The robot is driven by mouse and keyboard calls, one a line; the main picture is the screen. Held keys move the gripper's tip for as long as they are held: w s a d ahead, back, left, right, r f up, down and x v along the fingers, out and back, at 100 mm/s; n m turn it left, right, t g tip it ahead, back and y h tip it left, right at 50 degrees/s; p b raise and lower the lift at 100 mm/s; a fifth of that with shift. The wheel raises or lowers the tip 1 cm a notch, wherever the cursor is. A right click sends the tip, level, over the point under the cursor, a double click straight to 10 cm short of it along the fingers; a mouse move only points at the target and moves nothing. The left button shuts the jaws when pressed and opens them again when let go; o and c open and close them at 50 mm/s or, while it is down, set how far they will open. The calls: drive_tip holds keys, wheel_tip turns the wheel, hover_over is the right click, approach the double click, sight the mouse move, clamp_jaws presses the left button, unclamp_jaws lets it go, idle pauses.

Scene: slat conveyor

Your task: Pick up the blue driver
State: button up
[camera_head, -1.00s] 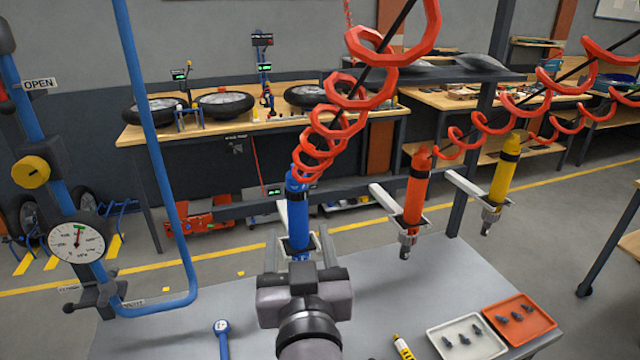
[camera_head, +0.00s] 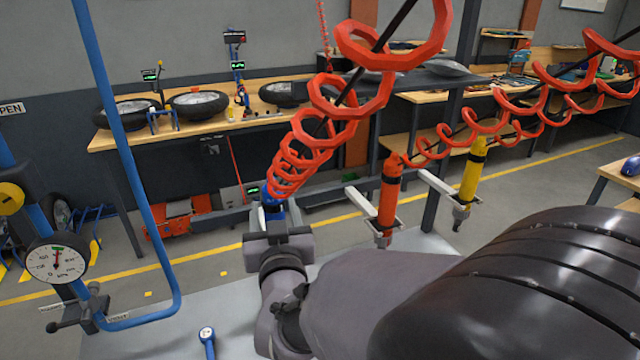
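The blue driver (camera_head: 272,206) hangs at the end of a red coiled hose left of the picture's middle. Only its blue upper part shows; my gripper hides the rest. My gripper (camera_head: 277,228) is seen from behind, in front of the driver and in line with it. Its fingers are mostly hidden, so I cannot tell whether they are apart or closed on the driver. The orange driver (camera_head: 388,203) and the yellow driver (camera_head: 470,176) hang to the right in their holders.
A blue pipe frame (camera_head: 117,130) with a pressure gauge (camera_head: 55,263) stands at left. A small blue-headed tool (camera_head: 207,336) lies on the grey table (camera_head: 160,335). Red coiled hoses (camera_head: 440,35) cross above. My arm covers the lower right. A wooden bench (camera_head: 105,142) stands behind.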

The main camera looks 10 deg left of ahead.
clamp_jaws()
drive_tip(key=shift+r, duration=0.2)
